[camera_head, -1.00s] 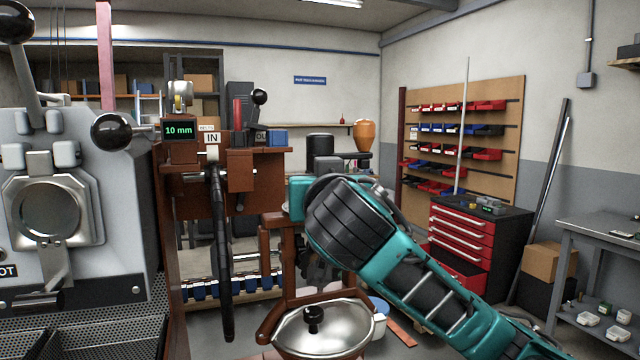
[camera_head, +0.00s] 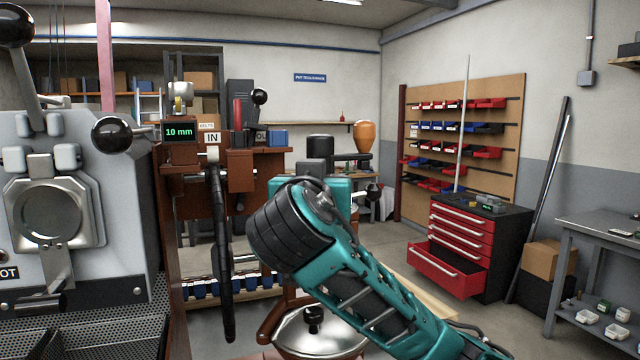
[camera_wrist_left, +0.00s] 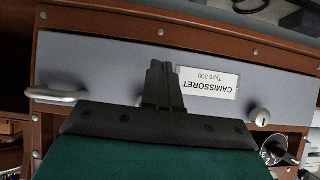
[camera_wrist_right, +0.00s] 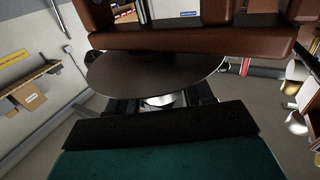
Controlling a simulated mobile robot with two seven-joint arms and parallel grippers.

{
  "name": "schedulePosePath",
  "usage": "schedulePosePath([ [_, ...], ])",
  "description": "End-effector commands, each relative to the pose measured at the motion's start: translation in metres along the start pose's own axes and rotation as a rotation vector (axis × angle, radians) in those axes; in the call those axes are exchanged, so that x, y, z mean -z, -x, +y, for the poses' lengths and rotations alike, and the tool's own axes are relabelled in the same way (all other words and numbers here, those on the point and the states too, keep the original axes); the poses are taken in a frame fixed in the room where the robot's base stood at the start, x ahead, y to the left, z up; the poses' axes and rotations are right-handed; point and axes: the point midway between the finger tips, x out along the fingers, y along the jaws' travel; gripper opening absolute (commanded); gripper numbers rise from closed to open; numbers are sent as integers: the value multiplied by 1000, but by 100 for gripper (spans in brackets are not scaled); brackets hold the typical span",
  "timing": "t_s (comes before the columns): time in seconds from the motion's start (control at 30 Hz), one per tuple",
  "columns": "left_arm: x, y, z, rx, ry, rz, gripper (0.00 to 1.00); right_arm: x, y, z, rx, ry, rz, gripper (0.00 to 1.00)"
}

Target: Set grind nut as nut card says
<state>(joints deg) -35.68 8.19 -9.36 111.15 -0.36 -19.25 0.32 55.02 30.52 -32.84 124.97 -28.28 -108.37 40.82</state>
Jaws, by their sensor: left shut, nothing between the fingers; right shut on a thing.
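In the right wrist view my right gripper (camera_wrist_right: 160,104) is shut on a silver round piece (camera_wrist_right: 160,99) just under a wide dark disc (camera_wrist_right: 150,76). The piece may be the grind nut; its markings cannot be read. In the head view my right arm's wrist covers that gripper and what it holds. In the left wrist view my left gripper (camera_wrist_left: 160,68) is shut and empty in front of a grey panel (camera_wrist_left: 95,62) with a label reading CAMISSORET Type 300 (camera_wrist_left: 209,83). The left gripper is out of the head view. I cannot make out a nut card.
A brown machine stands mid-left, with a green 10 mm display (camera_head: 179,131) and an IN sign (camera_head: 212,139). A silver domed lid (camera_head: 320,335) lies below my right arm. A grey machine (camera_head: 70,150) fills the left. A red drawer cabinet (camera_head: 465,240) stands right, one drawer pulled out.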

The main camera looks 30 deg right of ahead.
Motion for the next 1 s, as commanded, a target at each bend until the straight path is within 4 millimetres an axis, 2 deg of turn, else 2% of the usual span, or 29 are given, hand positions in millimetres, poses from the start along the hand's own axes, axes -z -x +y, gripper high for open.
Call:
schedulePosePath([
  [0.2, 0, 0, 0, 0, 0, 0, 0, 0, -1, 1, -3, 0, 0, 21],
  [0.23, 0, 0, 0, 0, 0, 0, 0, 0, -1, 1, -3, 0, 0, 53],
  [0.4, 0, 0, 0, 0, 0, 0, 0, 0, 0, 1, -2, 0, 0, 69],
  [0.73, -1, 0, 0, 0, 0, -1, 0, 0, 4, 0, 2, -1, 1, 70],
  [1.0, -2, 0, 0, 0, 1, -3, 0, 0, 44, -2, 9, -4, -2, 70],
])
